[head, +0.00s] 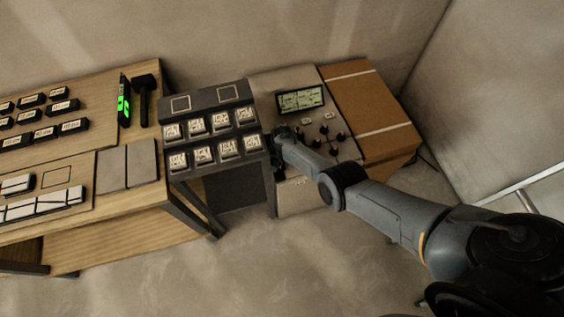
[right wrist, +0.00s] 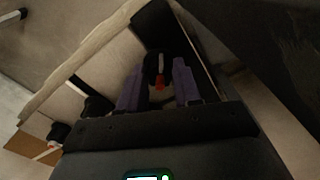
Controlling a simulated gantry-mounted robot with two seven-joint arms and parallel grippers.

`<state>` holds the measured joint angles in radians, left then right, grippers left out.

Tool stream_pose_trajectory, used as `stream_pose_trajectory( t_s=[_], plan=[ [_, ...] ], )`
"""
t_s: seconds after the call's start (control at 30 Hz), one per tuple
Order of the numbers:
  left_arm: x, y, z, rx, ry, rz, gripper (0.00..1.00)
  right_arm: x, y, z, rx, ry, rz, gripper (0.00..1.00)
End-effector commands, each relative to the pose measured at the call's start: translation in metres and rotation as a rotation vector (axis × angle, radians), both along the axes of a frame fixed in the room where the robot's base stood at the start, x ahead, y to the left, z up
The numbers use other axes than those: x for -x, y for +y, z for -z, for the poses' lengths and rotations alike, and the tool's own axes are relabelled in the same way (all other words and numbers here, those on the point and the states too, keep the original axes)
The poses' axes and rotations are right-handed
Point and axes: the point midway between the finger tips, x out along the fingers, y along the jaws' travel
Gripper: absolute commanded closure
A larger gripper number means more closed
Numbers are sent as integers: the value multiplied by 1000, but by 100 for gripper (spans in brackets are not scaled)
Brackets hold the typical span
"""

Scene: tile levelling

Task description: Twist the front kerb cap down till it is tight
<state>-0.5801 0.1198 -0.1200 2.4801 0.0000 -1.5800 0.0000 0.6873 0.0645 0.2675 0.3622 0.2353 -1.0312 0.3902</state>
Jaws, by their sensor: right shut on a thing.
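My right gripper (head: 276,152) is at the left edge of the pale slab (head: 268,88) in the head view, and the arm hides most of what it grips there. In the right wrist view its two purple fingers (right wrist: 157,88) are shut on a small black cap (right wrist: 152,66) with a red part below it. I take this as the front kerb cap. I cannot tell from the picture how tightly it sits. Several other black caps (head: 325,129) stand on the slab to the right of the gripper. My left gripper is not in view.
A display (head: 300,98) lies on the slab. A cardboard box (head: 365,90) stands right of it. A dark rack (head: 203,96) with several white-topped packs is close on the left. Further left, a wooden table (head: 105,82) holds tiles, a green-lit device (head: 124,102) and a mallet (head: 145,92).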

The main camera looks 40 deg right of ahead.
Motion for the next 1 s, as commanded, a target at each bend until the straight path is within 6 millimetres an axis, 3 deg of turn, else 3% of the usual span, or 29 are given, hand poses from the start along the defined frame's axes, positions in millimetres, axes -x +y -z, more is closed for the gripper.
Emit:
stream_pose_trajectory(
  t_s=[0.17, 0.2, 0.33, 0.73, 1.0],
  plan=[
    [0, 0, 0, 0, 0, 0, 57, 0, 0, 0, 1, -1, -1, 98],
    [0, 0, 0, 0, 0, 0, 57, 0, 0, 0, 1, -1, -1, 63],
    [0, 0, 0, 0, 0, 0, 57, 0, 0, 0, 1, -1, -1, 43],
    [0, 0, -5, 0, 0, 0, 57, 0, 0, -5, 0, 0, -2, 42],
    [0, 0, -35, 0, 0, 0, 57, 0, 1, -40, -1, -2, -2, 42]
  ],
)
